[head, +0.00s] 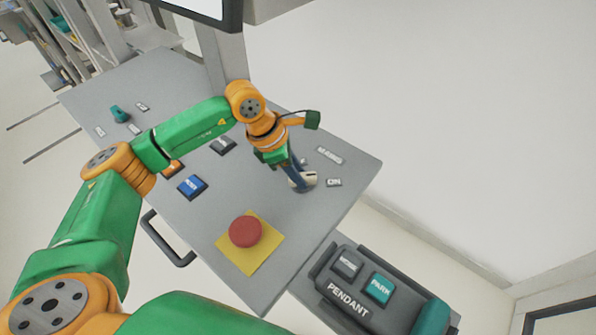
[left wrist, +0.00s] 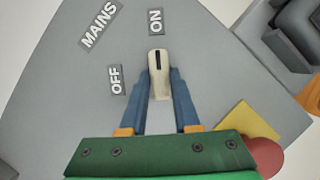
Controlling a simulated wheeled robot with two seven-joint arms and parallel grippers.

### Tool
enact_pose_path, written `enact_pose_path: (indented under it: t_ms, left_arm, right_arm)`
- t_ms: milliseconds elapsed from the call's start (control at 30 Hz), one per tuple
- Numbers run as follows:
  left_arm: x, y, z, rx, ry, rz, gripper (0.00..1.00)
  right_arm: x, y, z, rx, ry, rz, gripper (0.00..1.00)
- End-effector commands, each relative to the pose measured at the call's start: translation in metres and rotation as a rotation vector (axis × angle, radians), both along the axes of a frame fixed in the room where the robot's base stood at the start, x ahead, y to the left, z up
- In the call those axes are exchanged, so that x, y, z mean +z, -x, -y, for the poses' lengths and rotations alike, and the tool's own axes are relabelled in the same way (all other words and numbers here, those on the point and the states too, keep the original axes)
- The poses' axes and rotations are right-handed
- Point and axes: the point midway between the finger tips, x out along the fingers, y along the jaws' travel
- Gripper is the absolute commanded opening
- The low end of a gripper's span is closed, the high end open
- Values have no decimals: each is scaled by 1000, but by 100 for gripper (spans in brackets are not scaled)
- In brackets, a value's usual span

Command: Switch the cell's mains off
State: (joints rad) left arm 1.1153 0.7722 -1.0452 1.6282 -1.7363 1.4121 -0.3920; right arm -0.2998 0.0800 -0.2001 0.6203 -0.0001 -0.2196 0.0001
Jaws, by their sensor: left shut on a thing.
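The mains switch is a cream knob (head: 309,179) on the grey panel, and it also shows in the left wrist view (left wrist: 158,62). Its dark pointer line faces the ON label (left wrist: 155,21). The OFF label (left wrist: 116,80) lies to the left of the knob in the wrist view, with the MAINS label (left wrist: 100,25) above it. My left gripper (head: 299,181) reaches down to the knob, its blue fingers on either side, shut on it. My right gripper is not in view.
A red mushroom button (head: 245,231) on a yellow plate sits near the panel's front edge. A blue button (head: 192,187) and a teal knob (head: 119,114) lie farther left. A pendant box (head: 347,302) with a teal PARK button (head: 379,287) stands at lower right.

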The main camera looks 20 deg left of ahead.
Motion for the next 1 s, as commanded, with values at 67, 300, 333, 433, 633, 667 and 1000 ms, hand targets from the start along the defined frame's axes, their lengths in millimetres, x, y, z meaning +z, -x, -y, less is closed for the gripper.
enact_pose_path:
  t_ms: [67,300,333,433,633,667,1000]
  left_arm:
    - [0,0,0,4,1,1,0]
    - [-2,0,0,85,-1,2,0]
    - [-3,1,0,103,-1,3,0]
    - [-4,1,0,176,-1,4,0]
    - [-5,1,1,357,1,7,0]
    - [-4,1,2,387,1,8,0]
    - [-4,2,4,709,1,8,0]
  right_arm:
    - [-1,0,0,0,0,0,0]
    - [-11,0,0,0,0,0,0]
    - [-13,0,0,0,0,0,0]
    - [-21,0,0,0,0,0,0]
    - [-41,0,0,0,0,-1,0]
    - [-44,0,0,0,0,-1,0]
    - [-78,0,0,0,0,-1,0]
